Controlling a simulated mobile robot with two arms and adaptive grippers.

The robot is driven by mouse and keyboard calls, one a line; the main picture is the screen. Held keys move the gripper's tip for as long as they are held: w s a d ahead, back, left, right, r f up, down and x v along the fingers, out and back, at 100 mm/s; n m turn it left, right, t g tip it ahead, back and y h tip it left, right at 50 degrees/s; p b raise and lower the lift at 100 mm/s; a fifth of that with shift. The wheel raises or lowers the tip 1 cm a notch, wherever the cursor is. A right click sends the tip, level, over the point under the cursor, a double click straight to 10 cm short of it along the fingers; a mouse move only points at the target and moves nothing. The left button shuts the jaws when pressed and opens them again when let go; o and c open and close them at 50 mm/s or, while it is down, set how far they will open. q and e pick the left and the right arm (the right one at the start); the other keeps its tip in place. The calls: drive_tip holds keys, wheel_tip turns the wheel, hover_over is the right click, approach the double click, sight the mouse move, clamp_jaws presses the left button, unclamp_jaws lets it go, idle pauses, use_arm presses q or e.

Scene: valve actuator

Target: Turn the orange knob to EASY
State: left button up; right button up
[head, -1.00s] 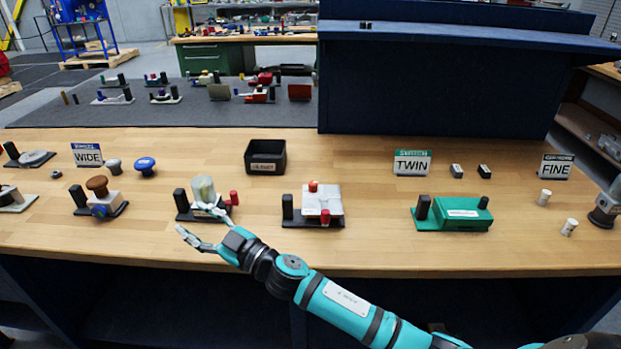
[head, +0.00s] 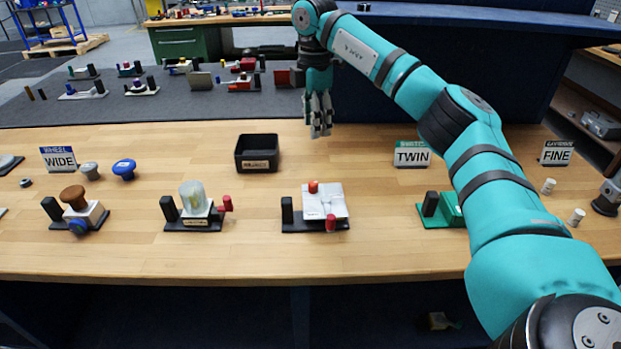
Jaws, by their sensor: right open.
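An orange-red knob (head: 313,187) sits on top of a white block device (head: 325,203) on a black base, in the middle of the wooden bench. A red cylinder (head: 331,223) is at that device's front. I cannot read an EASY mark anywhere. My right gripper (head: 320,132) hangs with its fingers pointing down, over the back of the bench. It is open and empty, behind and above the white device and apart from it. My left gripper is not in view.
A black bin (head: 257,153) stands left of my right gripper. A device with a pale translucent knob (head: 194,196) and one with a brown knob (head: 73,196) stand to the left. My right arm partly covers a green device (head: 436,208). Signs read WIDE, TWIN and FINE.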

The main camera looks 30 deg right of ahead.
sight(313, 183)
wheel_tip(313, 183, down, 17)
drive_tip(key=p, duration=0.3)
drive_tip(key=shift+f, duration=0.1)
drive_tip(key=shift+c, duration=0.4)
clamp_jaws()
